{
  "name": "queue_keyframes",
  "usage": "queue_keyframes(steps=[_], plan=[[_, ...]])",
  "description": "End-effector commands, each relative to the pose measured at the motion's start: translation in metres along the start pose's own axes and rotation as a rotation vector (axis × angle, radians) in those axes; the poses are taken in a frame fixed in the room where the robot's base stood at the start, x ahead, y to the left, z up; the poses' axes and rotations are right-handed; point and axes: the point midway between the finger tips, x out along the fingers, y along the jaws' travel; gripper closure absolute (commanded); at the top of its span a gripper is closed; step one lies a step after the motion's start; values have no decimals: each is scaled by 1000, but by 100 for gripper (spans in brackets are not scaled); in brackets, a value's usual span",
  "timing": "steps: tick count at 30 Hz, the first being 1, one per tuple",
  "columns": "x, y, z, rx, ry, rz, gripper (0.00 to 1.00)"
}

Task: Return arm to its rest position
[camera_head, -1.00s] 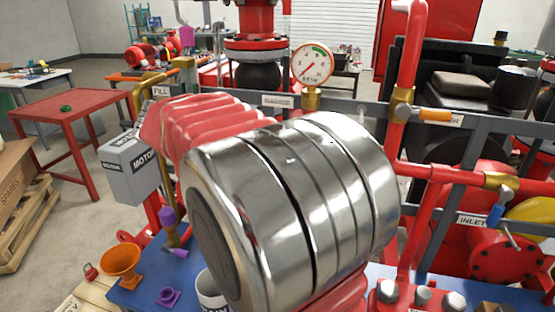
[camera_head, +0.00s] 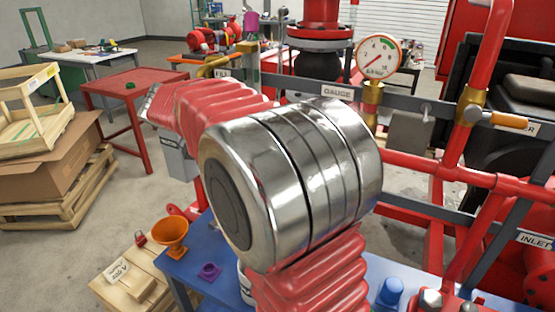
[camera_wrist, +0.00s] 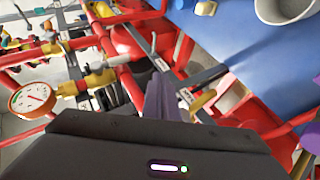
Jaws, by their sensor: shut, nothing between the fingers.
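My arm, with red ribbed sleeves and a large shiny metal joint, fills the middle of the head view. My gripper (camera_wrist: 166,100) shows in the wrist view as narrow grey-purple fingers, held together with nothing between them. The fingers point over the pump skid, with its red pipes and grey rails beyond them. My gripper cannot be made out in the head view, where my arm's joint and sleeves hide part of the scene.
A blue bench (camera_head: 203,262) with an orange funnel (camera_head: 172,234) is below my arm. The gauge (camera_head: 377,58) and red pipes (camera_head: 490,50) stand close at the right. A red table (camera_head: 128,88) and wooden pallets (camera_head: 50,205) are at the left, with open floor between.

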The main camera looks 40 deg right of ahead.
Motion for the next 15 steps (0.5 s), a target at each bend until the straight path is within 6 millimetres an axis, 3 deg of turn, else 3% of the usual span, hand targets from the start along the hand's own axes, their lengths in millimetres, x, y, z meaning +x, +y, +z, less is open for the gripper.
queue_keyframes(steps=[15], plan=[[0, -3, -2, -44, 11, -12, 100]])
